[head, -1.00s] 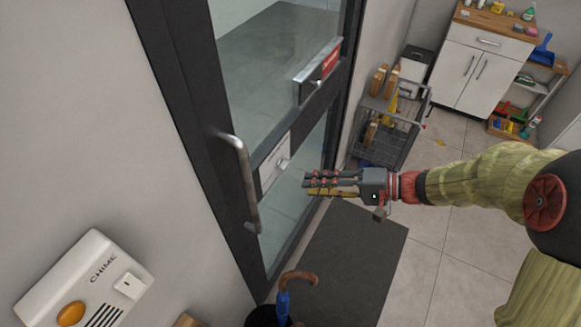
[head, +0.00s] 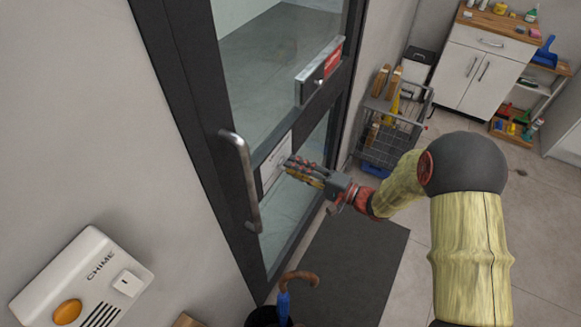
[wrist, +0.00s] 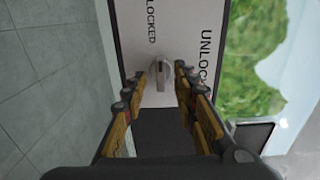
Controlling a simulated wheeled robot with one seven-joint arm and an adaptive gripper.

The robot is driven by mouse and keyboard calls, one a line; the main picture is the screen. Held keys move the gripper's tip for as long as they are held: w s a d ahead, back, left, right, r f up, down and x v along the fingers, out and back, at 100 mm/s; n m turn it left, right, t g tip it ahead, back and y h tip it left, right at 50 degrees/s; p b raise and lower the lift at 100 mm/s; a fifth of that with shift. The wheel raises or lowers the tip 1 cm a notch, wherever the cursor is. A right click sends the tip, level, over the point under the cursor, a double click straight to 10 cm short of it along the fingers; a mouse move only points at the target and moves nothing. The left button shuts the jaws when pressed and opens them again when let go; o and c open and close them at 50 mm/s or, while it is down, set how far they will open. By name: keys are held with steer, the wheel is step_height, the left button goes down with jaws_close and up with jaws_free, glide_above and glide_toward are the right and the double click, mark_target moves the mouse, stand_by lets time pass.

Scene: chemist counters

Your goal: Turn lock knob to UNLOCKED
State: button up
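The white lock plate (head: 270,170) is on the door's dark middle rail, right of the door handle. In the wrist view the plate (wrist: 185,20) carries the word LOCKED at left and UNLOCKED at right. The silver lock knob (wrist: 161,75) sits between these words, its grip running roughly up and down in the picture. My gripper (head: 288,168) is at the plate in the head view, where its fingers hide the knob. In the wrist view my gripper (wrist: 158,80) is open, with a finger on each side of the knob and visible gaps.
A vertical bar handle (head: 242,180) is left of the plate. A metal box with a red label (head: 320,72) is on the door above. An umbrella (head: 290,290) stands below, beside a dark mat (head: 350,265). A wire cart (head: 392,135) stands right of the door.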

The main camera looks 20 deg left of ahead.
steer(key=shift+a, duration=0.9)
steer(key=shift+c, duration=1.4)
steer(key=c, duration=0.4)
jaws_close()
